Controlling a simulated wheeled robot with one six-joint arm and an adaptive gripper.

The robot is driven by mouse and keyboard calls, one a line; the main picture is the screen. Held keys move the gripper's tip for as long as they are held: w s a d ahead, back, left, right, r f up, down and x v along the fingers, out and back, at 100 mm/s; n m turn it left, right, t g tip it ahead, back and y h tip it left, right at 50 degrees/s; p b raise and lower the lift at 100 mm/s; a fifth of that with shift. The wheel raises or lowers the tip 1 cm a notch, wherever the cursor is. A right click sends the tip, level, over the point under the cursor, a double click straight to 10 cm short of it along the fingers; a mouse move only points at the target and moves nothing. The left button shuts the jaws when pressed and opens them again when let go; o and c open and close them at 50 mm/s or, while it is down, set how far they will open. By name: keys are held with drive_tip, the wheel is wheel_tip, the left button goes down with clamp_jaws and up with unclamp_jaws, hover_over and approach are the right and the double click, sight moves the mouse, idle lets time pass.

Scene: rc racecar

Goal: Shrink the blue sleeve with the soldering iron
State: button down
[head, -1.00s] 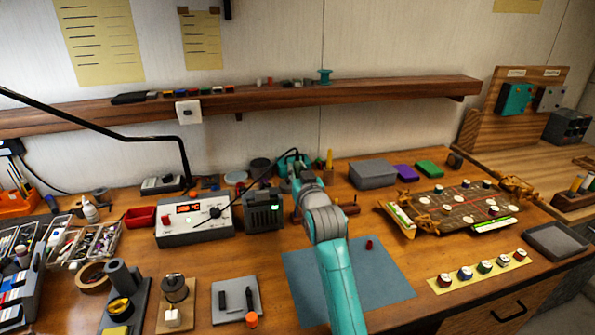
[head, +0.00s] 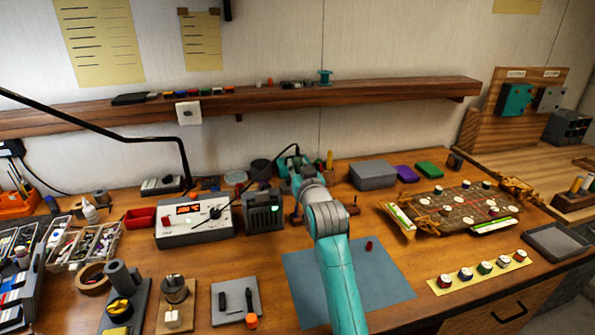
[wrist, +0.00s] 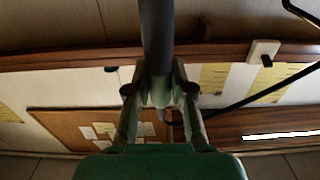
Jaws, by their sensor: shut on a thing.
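My gripper (wrist: 160,98) is shut on a dark, round handle (wrist: 157,35), which I take to be the soldering iron. In the head view my gripper (head: 291,165) is at the back of the bench, mostly hidden by my arm. A black cable runs to it from the soldering station (head: 194,222), which has a lit orange display. The iron's tip cannot be made out. I cannot pick out the blue sleeve for certain. A brown board (head: 462,210) with round white-topped parts and orange end pieces lies at the right.
A grey-blue mat (head: 385,282) with a small red cylinder (head: 369,246) lies in front. A yellow strip (head: 503,270) bears several coloured pots. A wooden shelf (head: 400,99) runs along the wall.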

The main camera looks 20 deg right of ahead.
sight(298, 149)
drive_tip(key=shift+s+r, duration=0.2)
drive_tip(key=shift+r, duration=1.15)
drive_tip(key=shift+s+r, duration=0.2)
drive_tip(key=shift+r, duration=1.15)
